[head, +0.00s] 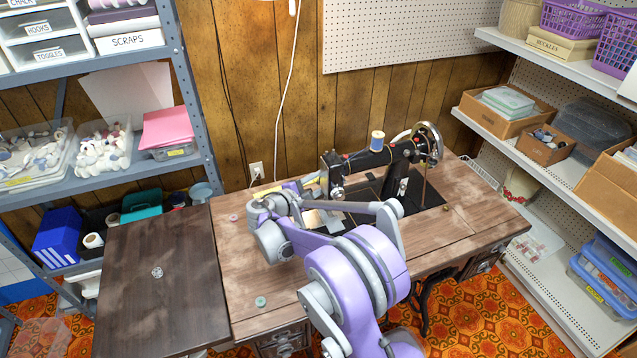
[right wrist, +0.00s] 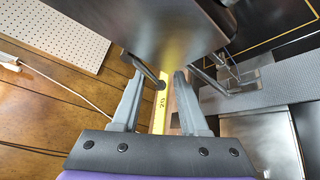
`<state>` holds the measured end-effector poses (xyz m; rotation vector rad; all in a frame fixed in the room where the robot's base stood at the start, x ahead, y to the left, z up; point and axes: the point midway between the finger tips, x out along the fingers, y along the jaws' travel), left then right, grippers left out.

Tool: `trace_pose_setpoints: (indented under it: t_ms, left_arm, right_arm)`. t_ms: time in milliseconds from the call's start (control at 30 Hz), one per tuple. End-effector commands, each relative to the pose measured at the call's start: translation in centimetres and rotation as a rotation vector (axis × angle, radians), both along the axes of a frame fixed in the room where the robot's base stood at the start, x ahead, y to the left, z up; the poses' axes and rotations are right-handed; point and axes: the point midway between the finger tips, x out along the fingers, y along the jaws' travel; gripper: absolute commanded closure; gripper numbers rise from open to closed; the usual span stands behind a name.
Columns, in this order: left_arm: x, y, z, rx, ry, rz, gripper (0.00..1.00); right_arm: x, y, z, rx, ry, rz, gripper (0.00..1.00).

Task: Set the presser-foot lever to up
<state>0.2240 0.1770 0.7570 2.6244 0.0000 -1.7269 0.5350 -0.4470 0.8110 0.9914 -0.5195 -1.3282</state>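The black sewing machine (head: 400,155) stands on the wooden treadle table, its needle end to the left and handwheel (head: 428,143) to the right. In the right wrist view, a thin dark lever with a rounded tip (right wrist: 150,74) sticks out from the machine head (right wrist: 150,25); it looks like the presser-foot lever. My right gripper (right wrist: 159,75) is open, with the lever tip between its fingers, closer to the left finger. I cannot tell whether they touch. The presser foot and needle area (right wrist: 230,75) lies to the right. My left gripper is not in view.
A yellow measuring strip (right wrist: 162,108) lies behind the fingers. A thread spool (head: 377,140) stands on the machine. A dark side table (head: 150,290) is at left, with shelves (head: 150,165) behind it. White shelving (head: 560,170) stands at right.

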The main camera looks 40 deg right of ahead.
Motion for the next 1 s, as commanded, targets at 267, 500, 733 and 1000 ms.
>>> trace_pose_setpoints:
  t_ms: [267, 500, 733, 1000]
  left_arm:
    - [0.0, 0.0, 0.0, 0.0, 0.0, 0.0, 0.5]
    - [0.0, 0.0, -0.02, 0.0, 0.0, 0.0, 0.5]
    - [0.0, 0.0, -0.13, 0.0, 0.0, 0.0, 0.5]
    - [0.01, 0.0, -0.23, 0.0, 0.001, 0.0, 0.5]
  right_arm:
    - [-0.04, 0.02, -0.03, 0.001, -0.001, -0.001, 1.0]
    - [-0.08, 0.01, -0.09, 0.002, -0.002, -0.003, 1.0]
    - [0.0, -0.04, -0.06, -0.006, -0.024, -0.003, 1.0]
    - [0.12, -0.11, -0.01, -0.014, -0.05, -0.004, 1.0]
